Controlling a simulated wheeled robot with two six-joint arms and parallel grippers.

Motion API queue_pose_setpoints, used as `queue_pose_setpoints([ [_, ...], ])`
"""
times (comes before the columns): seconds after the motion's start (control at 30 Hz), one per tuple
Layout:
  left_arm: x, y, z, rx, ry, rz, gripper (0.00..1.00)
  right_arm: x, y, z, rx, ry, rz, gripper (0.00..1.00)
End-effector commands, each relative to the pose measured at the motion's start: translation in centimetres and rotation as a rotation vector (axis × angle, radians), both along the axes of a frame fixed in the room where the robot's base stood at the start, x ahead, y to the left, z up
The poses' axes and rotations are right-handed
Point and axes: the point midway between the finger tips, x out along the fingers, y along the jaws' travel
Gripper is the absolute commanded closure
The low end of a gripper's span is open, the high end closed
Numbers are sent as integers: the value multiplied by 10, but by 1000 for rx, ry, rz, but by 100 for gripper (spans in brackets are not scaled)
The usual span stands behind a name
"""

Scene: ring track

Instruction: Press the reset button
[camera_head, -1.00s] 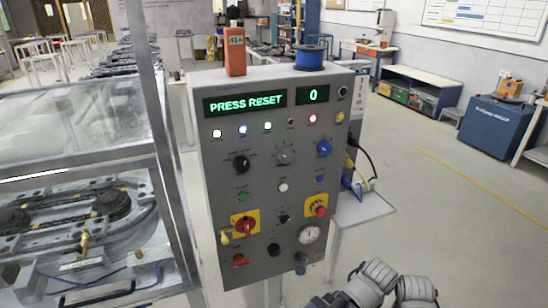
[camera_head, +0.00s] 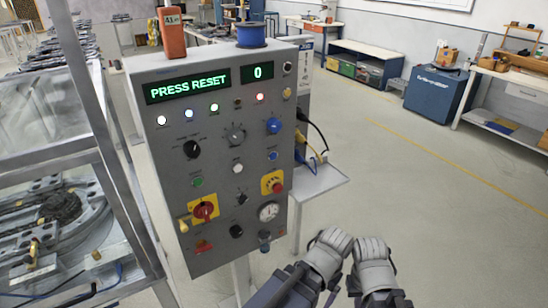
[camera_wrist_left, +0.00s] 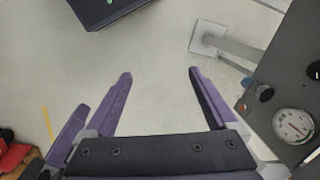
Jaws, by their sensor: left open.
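The grey control panel (camera_head: 215,120) stands upright, its display (camera_head: 188,86) reading "PRESS RESET" and a smaller display (camera_head: 257,72) showing 0. It carries a green button (camera_head: 197,182), a white button (camera_head: 238,168), a blue button (camera_head: 273,156) and a red button on yellow (camera_head: 277,187). Button labels are too small to read, so I cannot tell which is reset. In the left wrist view my left gripper (camera_wrist_left: 160,75) is open and empty above the floor, left of the panel's lower part. Another purple piece beside it may be my right gripper; its jaws cannot be made out.
A glass-sided metal frame (camera_head: 95,110) over the track stands left of the panel. An orange device (camera_head: 171,32) and a blue spool (camera_head: 250,35) sit on top. A small side shelf (camera_head: 320,180) with cables is at right. Floor to the right is clear.

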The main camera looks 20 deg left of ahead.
Motion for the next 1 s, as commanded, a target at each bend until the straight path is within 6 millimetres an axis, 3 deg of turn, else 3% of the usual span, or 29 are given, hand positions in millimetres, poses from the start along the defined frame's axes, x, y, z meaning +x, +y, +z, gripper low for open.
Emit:
queue_pose_setpoints([
  [0.07, 0, 0, 0, 0, 0, 0, 19, 0, 0, 0, 0, 0, 0, 100],
  [0.77, 0, 0, 0, 0, 0, 0, 98, 0, 0, 0, 0, 0, 0, 100],
  [1.0, 0, 0, 0, 0, 0, 0, 100, 0, 0, 0, 0, 0, 0, 100],
])
